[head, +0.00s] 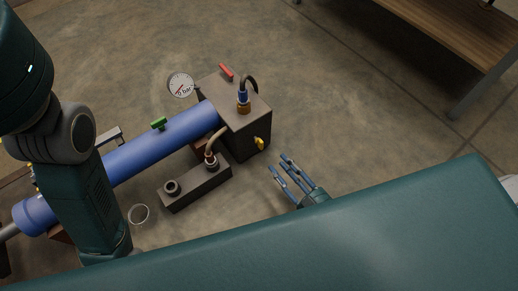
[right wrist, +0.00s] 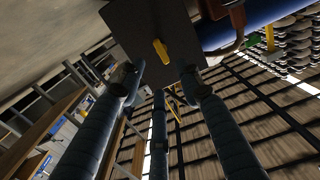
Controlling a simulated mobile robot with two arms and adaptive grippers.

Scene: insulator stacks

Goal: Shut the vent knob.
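A yellow knob (head: 260,143) sits on the right face of a dark box (head: 243,127) at the end of a blue cylinder (head: 160,148). No label shows which knob is the vent. In the right wrist view the yellow knob (right wrist: 161,51) is on the dark face beyond my fingertips. My right gripper (head: 287,165) is open and empty, just right of the knob and apart from it. Its spread fingers (right wrist: 157,84) frame the knob in the right wrist view. My left arm crosses the left of the head view; its gripper is out of sight.
A red handle (head: 226,72) and a round gauge (head: 180,85) are by the box, a green handle (head: 158,123) on the cylinder. A dark block (head: 196,187) with a hose lies in front. A wooden bench (head: 455,30) stands far right. Floor right of the box is clear.

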